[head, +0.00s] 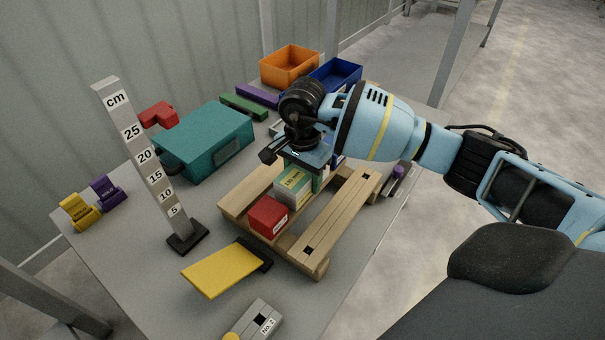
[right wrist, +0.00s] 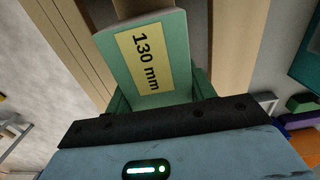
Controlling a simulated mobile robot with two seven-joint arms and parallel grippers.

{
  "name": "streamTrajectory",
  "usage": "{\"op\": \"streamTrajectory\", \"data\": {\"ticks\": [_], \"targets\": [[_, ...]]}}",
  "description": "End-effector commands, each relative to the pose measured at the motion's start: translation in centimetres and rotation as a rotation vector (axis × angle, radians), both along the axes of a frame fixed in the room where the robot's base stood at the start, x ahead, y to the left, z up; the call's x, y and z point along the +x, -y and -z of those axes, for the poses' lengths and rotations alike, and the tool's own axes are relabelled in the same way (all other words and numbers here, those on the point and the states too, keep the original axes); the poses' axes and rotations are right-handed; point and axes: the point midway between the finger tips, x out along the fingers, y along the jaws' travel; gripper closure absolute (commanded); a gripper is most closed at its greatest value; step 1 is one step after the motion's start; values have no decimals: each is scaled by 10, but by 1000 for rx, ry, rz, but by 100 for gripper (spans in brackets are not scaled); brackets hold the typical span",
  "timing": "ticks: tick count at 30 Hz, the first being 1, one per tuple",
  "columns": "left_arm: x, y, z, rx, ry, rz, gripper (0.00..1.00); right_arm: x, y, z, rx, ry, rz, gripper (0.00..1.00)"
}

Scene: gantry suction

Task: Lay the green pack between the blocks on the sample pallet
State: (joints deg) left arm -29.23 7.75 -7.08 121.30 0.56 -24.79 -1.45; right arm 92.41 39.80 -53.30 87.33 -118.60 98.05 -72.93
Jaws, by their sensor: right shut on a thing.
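The green pack (head: 293,187), with a yellow label, is at the middle of the wooden sample pallet (head: 322,226). In the right wrist view the green pack (right wrist: 150,60) fills the space in front of the jaws, and its label reads 130 mm. My right gripper (head: 304,170) is shut on it from above. A red block (head: 268,217) with a white label sits on the pallet on the near side of the pack. The gripper hides the pallet's far part, so I cannot tell clearly what stands there. Whether the pack touches the pallet is unclear. My left gripper is not in view.
A teal box (head: 208,140) stands left of the pallet, with an upright centimetre scale (head: 150,165) near it. A yellow plate (head: 222,269) lies in front. Orange (head: 290,66) and blue (head: 336,75) bins stand at the back. The table's right edge is close to the pallet.

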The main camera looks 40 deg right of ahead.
Motion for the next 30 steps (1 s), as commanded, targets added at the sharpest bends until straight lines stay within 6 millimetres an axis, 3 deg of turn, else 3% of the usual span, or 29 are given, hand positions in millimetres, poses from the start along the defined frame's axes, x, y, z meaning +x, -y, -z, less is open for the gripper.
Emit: {"op": "streamTrajectory", "data": {"ticks": [7,8,13,23,30], "targets": [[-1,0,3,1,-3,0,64,0,0,5,0,1,0,78],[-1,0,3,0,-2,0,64,0,0,5,1,2,0,43],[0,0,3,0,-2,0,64,0,0,5,0,1,0,21],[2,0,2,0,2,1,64,0,0,4,0,0,0,20],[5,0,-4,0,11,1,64,1,0,-19,0,4,0,20]]}}
